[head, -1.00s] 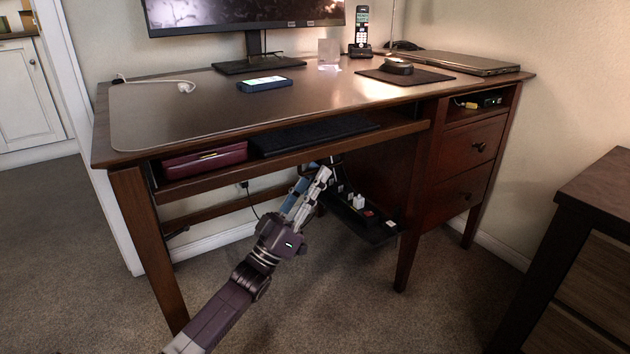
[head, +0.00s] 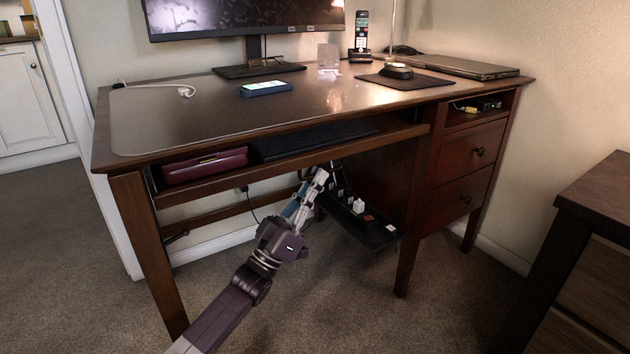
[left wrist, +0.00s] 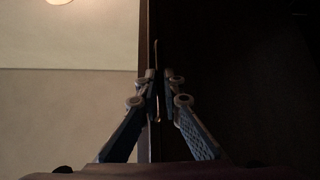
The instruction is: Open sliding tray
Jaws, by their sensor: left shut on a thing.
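The sliding tray (head: 290,156) is the shelf under the desk top, with a dark wooden front edge. A burgundy case (head: 204,165) and a flat black thing (head: 315,137) lie on it. My left gripper (head: 321,174) is just below its front edge, right of the middle, with its fingers pointing up. In the left wrist view the fingertips (left wrist: 158,85) are closed around a thin upright edge beside a dark surface. The exact part of the tray held is hard to make out. My right gripper is in neither view.
A black holder (head: 372,233) with several small white and coloured things hangs under the desk, right of my left gripper. A desk leg (head: 148,250) stands at left. Two drawers (head: 472,150) are at right. The carpet in front is clear.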

